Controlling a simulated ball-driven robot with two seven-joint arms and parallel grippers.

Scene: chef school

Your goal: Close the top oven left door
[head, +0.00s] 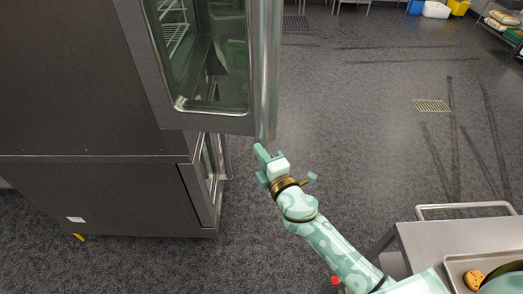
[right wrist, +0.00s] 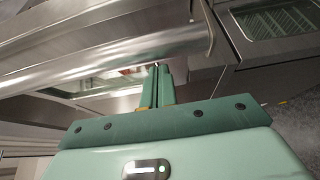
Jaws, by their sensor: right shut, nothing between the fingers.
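The top oven left door (head: 211,122) is a steel-framed door with a glass window, standing open in the head view. Its long vertical bar handle (head: 267,70) runs along its right edge. The oven (head: 80,80) is a dark steel double unit at the left. My right gripper (head: 260,150) is shut and empty, at the lower end of the handle. In the right wrist view, its closed fingers (right wrist: 157,82) point at the steel bar and overlap its edge; I cannot tell whether they touch. My left gripper is not in view.
The lower oven door (head: 208,170) sits below the open door. A steel cart (head: 440,240) with a tray (head: 455,265) holding a cookie (head: 473,279) stands at the lower right. The dark floor (head: 370,120) right of the door is clear. Shelves and bins are far back.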

